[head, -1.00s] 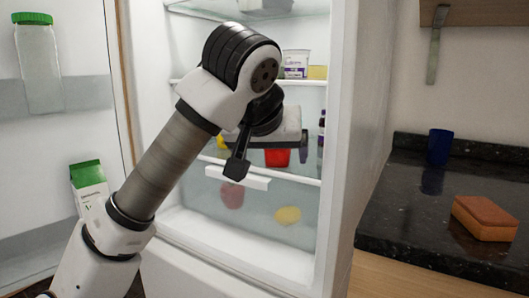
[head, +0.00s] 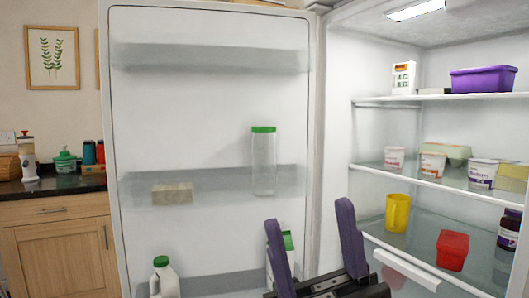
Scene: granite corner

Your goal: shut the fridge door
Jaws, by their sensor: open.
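The fridge door (head: 200,115) stands wide open in the head view, its inner side with shelves facing me. Its hinge side is on the right, beside the fridge body (head: 378,140). My gripper (head: 309,216) shows at the bottom middle, its two purple fingers spread apart and pointing up. It is empty. In the picture it overlaps the door's lower right part and a green-topped carton there. I cannot tell how far it is from the door, and no contact shows.
The door shelves hold a clear green-lidded jar (head: 263,163), a pale block (head: 172,193) and a white green-capped bottle (head: 164,277). The fridge holds a yellow mug (head: 397,213), a red container (head: 452,250) and several tubs. A wooden cabinet (head: 65,250) stands left of the door.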

